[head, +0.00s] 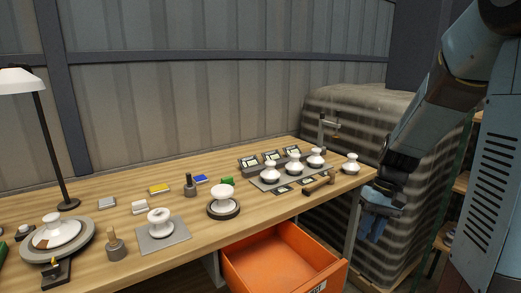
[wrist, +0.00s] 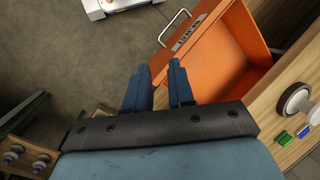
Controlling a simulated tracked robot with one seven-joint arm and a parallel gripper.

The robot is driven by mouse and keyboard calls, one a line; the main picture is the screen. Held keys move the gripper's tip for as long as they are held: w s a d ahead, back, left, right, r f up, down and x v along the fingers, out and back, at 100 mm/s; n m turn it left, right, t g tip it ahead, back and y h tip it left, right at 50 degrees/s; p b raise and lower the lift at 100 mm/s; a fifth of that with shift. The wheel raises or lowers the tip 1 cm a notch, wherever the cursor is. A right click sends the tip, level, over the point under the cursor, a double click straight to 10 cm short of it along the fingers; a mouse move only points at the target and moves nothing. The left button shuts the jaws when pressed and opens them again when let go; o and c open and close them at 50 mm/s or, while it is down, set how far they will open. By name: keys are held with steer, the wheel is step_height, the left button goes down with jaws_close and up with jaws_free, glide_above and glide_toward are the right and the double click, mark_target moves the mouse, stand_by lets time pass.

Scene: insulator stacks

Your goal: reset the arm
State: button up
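My arm comes down the right side of the head view, and my gripper (head: 374,228) hangs with its blue fingers pointing down, off the right end of the workbench. In the wrist view my gripper (wrist: 159,70) has its two fingers apart with nothing between them. The floor and the edge of the orange drawer show beyond the fingertips. I see no contact between the fingers and anything else.
The orange drawer (head: 281,266) stands pulled out from the wooden workbench (head: 118,185). White insulators stand on the bench, one (head: 351,163) near its right end. A wrapped stack (head: 340,125) stands behind my arm. A lamp (head: 45,130) is at left.

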steer(key=s+a+r+t+h, duration=0.3)
steer(key=s+r+t, duration=0.4)
steer(key=s+r, duration=0.4)
step_height(320, 180, up, 5)
steer(key=shift+s+a+r+t, duration=0.1)
steer(key=shift+s+a+t, duration=0.1)
steer(key=shift+a+t, duration=0.25)
